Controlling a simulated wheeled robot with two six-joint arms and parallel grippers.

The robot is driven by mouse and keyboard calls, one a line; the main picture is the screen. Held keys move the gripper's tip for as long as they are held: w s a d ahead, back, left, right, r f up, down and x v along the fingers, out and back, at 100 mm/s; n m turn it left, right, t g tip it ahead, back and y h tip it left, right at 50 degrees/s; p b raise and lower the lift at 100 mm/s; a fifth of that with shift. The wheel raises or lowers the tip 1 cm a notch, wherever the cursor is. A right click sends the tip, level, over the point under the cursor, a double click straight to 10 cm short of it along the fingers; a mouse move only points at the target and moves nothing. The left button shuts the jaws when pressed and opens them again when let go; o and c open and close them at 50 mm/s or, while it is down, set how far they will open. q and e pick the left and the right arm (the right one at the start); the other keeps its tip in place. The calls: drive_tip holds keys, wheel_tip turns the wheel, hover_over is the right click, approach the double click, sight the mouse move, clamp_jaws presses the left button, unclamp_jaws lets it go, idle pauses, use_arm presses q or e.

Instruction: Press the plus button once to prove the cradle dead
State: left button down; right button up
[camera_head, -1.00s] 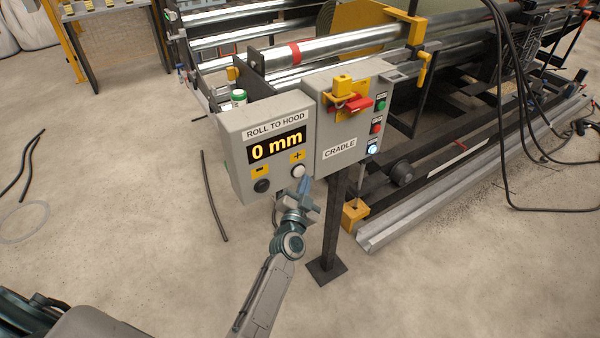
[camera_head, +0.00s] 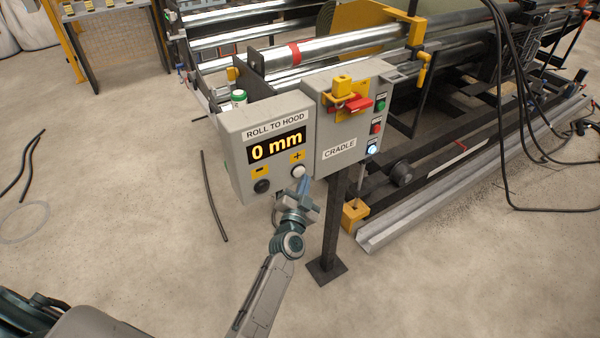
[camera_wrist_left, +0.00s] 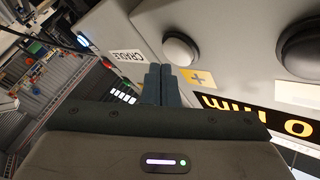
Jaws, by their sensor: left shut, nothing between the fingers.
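The plus button (camera_head: 298,171) is a round white button under the yellow plus label on a grey control box (camera_head: 236,160). The display (camera_head: 277,146) reads 0 mm. The black minus button (camera_head: 262,186) is to its left. My left gripper (camera_head: 303,184) is shut and empty, its tips just below the plus button. In the left wrist view the closed fingers (camera_wrist_left: 160,76) appear beside the plus button (camera_wrist_left: 181,48), apart from it in the picture; I cannot tell the depth gap. My right gripper is not in view.
The cradle box (camera_head: 342,130) joins on the right, with a red switch handle and yellow lockout piece (camera_head: 343,88), and green, red and lit white buttons. A post (camera_head: 329,230) supports the boxes. Rollers and a frame stand behind. Black cables (camera_head: 505,100) hang at right.

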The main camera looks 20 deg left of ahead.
use_arm(q)
drive_tip(key=shift+w+a, duration=0.2)
drive_tip(key=shift+a, duration=0.05)
drive_tip(key=shift+w+a+r, duration=0.1)
drive_tip(key=shift+w+a, duration=0.2)
idle(0.7)
drive_tip(key=shift+s+d+p, duration=0.1)
drive_tip(key=shift+p, duration=0.2)
drive_tip(key=shift+s+d, duration=0.45)
drive_tip(key=shift+d, duration=0.1)
drive_tip(key=shift+s+d, duration=0.8)
drive_tip(key=shift+d, duration=0.2)
drive_tip(key=shift+s+d, duration=0.75)
drive_tip(key=shift+d, duration=0.2)
